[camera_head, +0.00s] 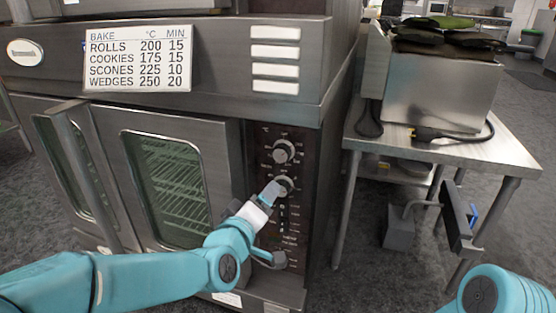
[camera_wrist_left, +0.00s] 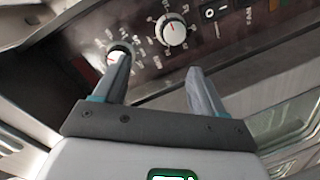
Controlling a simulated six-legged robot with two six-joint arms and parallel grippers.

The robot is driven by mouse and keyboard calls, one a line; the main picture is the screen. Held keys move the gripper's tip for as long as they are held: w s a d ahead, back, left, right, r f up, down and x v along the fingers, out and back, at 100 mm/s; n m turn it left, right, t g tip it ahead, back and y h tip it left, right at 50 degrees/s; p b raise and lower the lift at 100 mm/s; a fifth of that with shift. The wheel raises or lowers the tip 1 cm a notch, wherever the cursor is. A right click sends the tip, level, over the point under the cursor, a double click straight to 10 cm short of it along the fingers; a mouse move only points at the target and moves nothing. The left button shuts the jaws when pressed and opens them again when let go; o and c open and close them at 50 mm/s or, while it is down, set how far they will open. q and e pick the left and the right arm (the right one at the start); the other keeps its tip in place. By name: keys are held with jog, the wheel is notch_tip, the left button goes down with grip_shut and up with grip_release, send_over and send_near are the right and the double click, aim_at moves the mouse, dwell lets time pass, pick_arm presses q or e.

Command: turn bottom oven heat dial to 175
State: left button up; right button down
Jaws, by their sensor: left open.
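The oven control panel (camera_head: 283,205) carries an upper dial (camera_head: 283,151) and a lower dial (camera_head: 284,185), both round and silver. My left gripper (camera_head: 272,190) is at the lower dial, close in front of the panel. In the left wrist view its fingers (camera_wrist_left: 158,80) are spread with nothing between them. One dial (camera_wrist_left: 172,30) lies beyond the gap; another dial (camera_wrist_left: 118,52) is partly hidden by the left finger. Whether a finger touches it, and the dial settings, I cannot tell.
A bake chart (camera_head: 138,60) above lists cookies at 175. The oven's glass door (camera_head: 165,190) is shut, left of the panel. A switch (camera_wrist_left: 215,12) sits beside the dials.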

pick_arm(q)
jog(key=f+b+v, duration=0.1)
jog(key=b+v, duration=0.1)
jog(key=v, duration=0.8)
pick_arm(e)
jog(key=shift+w+d+f+t, duration=0.1)
jog(key=shift+w+f+t, duration=0.1)
jog(key=shift+w+f, duration=0.45)
jog(key=shift+w+d+f+t, duration=0.1)
jog(key=shift+w+f+t, duration=0.1)
jog(key=shift+w+f, duration=0.35)
pick_arm(q)
jog(key=shift+f+b, duration=0.2)
jog(key=shift+b, duration=0.15)
pick_arm(e)
jog(key=shift+s+f, duration=0.15)
jog(key=shift+f, duration=0.1)
